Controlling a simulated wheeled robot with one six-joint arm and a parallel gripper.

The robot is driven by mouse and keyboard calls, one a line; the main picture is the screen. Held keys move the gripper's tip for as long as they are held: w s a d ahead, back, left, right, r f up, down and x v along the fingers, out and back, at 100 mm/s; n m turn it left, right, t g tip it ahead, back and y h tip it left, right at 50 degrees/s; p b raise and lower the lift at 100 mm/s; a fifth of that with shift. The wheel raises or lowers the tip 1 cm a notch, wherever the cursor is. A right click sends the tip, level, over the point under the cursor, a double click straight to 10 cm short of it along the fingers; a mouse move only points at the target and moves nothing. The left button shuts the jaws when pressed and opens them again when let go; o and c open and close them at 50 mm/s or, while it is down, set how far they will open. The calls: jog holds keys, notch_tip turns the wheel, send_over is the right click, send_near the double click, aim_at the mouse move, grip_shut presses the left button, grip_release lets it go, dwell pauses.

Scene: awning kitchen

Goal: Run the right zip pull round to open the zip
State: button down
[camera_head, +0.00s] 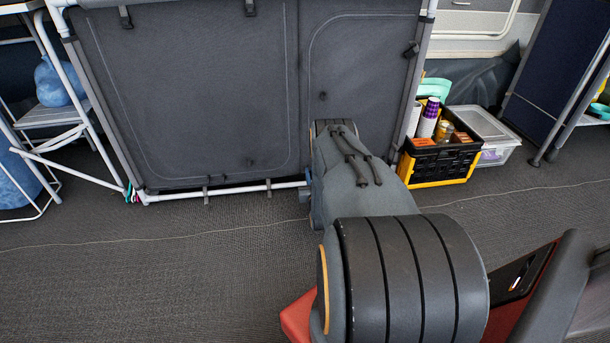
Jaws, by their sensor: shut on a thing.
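The grey fabric cupboard front (200,90) hangs in a white tube frame. It has a large left panel and a narrower right panel (355,75), each outlined by a pale curved line. A small dark tab (411,49) sits near the right panel's upper right edge. A smaller dark spot (322,96) shows on the right panel just above the far end of my arm. I cannot tell whether either is the right zip pull. My arm reaches from the lower right to the right panel's lower part. It hides my gripper and the fabric behind it.
A black and yellow crate (440,163) with bottles and a clear lidded box (485,130) stand right of the cupboard. A white folding rack (50,115) with blue bags stands at the left. The grey floor (150,270) in front is clear at left.

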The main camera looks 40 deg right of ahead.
jog(key=shift+a, duration=0.2)
jog(key=c, duration=1.9)
grip_release()
jog(key=shift+w+a, duration=0.15)
jog(key=shift+o, duration=0.2)
jog(key=p+v, duration=0.3)
jog(key=v, duration=0.4)
jog(key=shift+s, duration=0.4)
jog(key=shift+a, duration=0.1)
